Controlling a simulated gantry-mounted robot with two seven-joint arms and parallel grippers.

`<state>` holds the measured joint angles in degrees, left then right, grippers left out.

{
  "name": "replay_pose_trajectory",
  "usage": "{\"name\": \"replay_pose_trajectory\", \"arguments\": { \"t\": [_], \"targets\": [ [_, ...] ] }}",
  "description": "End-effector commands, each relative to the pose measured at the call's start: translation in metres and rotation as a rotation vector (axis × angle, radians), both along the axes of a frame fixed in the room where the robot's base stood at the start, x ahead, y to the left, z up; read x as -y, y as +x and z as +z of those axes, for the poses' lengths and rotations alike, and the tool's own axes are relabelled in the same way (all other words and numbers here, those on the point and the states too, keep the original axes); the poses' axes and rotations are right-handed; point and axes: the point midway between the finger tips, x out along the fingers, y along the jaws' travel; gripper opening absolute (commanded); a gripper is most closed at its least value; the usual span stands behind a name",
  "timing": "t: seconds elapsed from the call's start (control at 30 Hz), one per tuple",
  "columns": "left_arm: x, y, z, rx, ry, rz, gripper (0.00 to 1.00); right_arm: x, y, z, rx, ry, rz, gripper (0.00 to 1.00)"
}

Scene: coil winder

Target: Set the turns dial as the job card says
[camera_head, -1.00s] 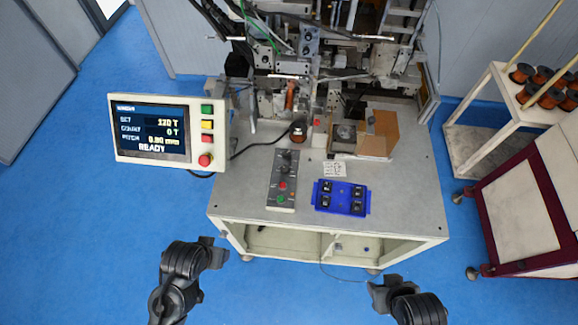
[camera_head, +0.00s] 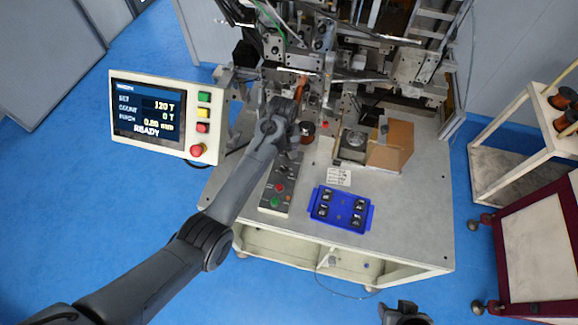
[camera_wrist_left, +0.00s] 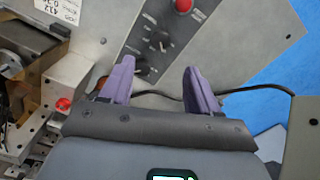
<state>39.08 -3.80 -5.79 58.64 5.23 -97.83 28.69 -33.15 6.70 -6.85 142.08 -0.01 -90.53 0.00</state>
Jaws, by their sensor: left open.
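The control panel (camera_head: 270,200) on the bench carries dark dials and coloured buttons. My left gripper (camera_head: 288,140) is over its back end and hides part of it in the head view. In the left wrist view, two black dials show: one (camera_wrist_left: 158,40) ahead of the fingers, the other (camera_wrist_left: 140,69) between the fingertips in the picture. My left gripper (camera_wrist_left: 158,72) is open and holds nothing; contact cannot be told. The job card (camera_head: 338,177) lies right of the panel. The display (camera_head: 150,118) reads SET 120 T, COUNT 0 T, READY. My right gripper (camera_head: 388,308) is at the bottom edge.
A blue tray (camera_head: 371,217) with several black parts lies right of the panel. The winding machine (camera_head: 340,70) stands close behind my left gripper. A brown box (camera_head: 394,146) stands at the right. The bench's front right top is clear.

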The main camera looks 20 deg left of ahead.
Motion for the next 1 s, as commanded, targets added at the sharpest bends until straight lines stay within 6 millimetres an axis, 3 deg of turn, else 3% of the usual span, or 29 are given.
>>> {"name": "replay_pose_trajectory", "arguments": {
  "t": [0.17, 0.6, 1.0],
  "targets": [
    [0.0, 0.0, -0.018, -0.007, 0.0, 0.003, 0.61, -0.001, 0.0, 0.002, 0.0, 0.002, 0.0, 0.43],
    [0.0, 0.0, -0.086, -0.003, 0.0, 0.0, 0.61, 0.0, -0.001, -0.001, -0.002, 0.0, 0.001, 0.43],
    [0.0, 0.0, -0.104, -0.001, 0.0, 0.0, 0.61, 0.001, -0.001, -0.004, -0.002, -0.007, 0.005, 0.43]
  ]
}}
